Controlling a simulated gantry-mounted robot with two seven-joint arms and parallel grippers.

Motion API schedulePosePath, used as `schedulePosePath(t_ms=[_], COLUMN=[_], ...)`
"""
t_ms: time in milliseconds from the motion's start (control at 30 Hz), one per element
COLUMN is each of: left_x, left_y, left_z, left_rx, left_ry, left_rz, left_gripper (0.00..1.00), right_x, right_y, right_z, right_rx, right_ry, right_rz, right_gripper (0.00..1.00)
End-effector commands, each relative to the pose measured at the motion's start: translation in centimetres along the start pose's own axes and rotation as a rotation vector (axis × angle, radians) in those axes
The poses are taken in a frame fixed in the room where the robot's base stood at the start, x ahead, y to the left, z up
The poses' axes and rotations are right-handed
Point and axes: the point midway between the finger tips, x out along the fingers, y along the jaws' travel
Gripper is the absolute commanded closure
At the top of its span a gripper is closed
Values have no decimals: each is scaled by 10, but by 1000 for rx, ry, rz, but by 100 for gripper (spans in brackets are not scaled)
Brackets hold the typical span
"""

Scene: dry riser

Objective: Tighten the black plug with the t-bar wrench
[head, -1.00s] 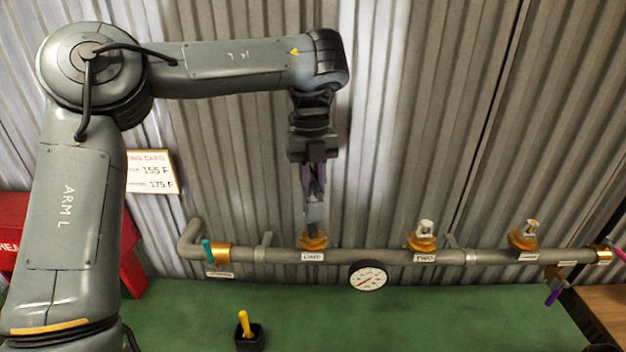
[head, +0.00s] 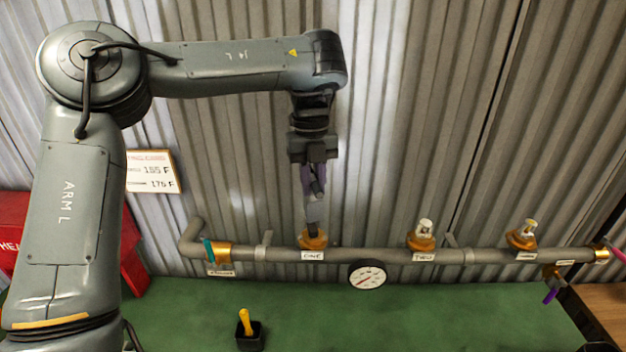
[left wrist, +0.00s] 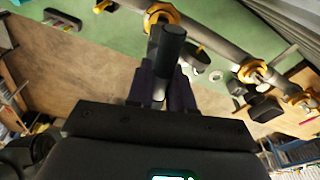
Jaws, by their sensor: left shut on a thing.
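My left gripper (head: 315,176) hangs above the brass fitting (head: 313,241) over the label "ONE", shut on the t-bar wrench (head: 313,211). The wrench's grey shaft points down from the fingers, and its dark crossbar shows between them. In the left wrist view the black bar end (left wrist: 172,42) stands out between the dark fingers (left wrist: 160,85). A dark piece (head: 313,230) sits at the fitting's top, under the shaft; I cannot tell whether it is the wrench's socket or the black plug. My right gripper is not in view.
A grey pipe (head: 390,256) runs along the corrugated wall, with a round gauge (head: 367,275) and two more brass fittings (head: 421,241) (head: 522,239) holding pale plugs. A teal handle (head: 209,250) is at left. A black holder (head: 249,338) with a yellow handle stands on the green surface.

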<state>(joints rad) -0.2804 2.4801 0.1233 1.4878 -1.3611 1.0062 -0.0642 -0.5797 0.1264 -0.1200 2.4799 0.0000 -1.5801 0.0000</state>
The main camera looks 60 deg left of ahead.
Motion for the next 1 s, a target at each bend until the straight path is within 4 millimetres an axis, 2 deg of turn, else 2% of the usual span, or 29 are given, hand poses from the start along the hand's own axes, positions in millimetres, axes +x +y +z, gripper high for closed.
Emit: schedulePosePath(t_ms=[467, 1000], left_x=[1, 13], left_y=[0, 0], left_z=[0, 1], left_rx=[0, 0], left_ry=[0, 1], left_rz=[0, 0], left_gripper=[100, 100], right_x=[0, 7], right_y=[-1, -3], right_z=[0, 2], right_rx=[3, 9], right_ry=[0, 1], right_rz=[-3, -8], right_gripper=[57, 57])
